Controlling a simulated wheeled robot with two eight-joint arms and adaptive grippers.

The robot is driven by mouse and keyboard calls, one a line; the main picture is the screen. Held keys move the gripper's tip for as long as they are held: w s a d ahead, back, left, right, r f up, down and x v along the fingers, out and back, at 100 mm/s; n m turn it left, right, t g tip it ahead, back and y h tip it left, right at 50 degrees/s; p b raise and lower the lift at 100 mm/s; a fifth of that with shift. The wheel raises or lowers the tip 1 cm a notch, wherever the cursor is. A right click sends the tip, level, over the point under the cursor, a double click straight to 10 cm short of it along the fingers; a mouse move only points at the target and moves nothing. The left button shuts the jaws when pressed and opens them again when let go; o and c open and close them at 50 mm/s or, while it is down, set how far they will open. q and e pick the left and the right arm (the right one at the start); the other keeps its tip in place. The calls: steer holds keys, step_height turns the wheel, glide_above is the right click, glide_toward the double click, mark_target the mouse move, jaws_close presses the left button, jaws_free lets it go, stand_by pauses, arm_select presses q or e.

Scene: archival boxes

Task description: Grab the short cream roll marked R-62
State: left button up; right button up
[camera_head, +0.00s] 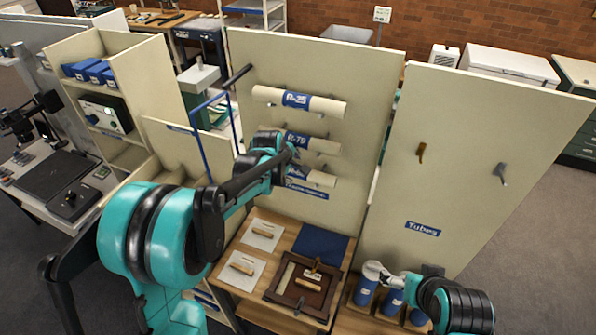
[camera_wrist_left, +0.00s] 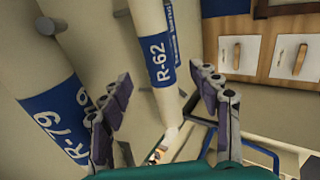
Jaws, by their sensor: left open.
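The short cream roll marked R-62 (camera_head: 322,179) is the lowest of three rolls on the upright cream panel. Its blue label is partly hidden by my left arm in the head view. In the left wrist view the roll (camera_wrist_left: 146,22) shows its R-62 label clearly and extends down between the fingers. My left gripper (camera_head: 290,152) is at the panel, by the left part of the lower rolls. In the wrist view the left gripper (camera_wrist_left: 160,103) is open, one finger on each side of the roll, with visible gaps. My right gripper (camera_head: 388,277) is low at the right; its fingers are unclear.
The R-79 roll (camera_head: 325,145) hangs just above R-62, and in the wrist view R-79 (camera_wrist_left: 50,105) lies close outside the left finger. The longer R-25 roll (camera_head: 328,106) is higher up. Below are a wooden table (camera_head: 238,274) and blue tubes (camera_head: 364,292) beside my right gripper.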

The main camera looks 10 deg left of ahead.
mark_target(297, 171)
arm_select(q)
steer(key=shift+p+x, duration=0.4)
steer(key=shift+x, duration=2.75)
steer(key=shift+d+r, duration=0.1)
steer(key=shift+r, duration=0.1)
steer(key=shift+c, duration=0.9)
steer(key=c, duration=1.1)
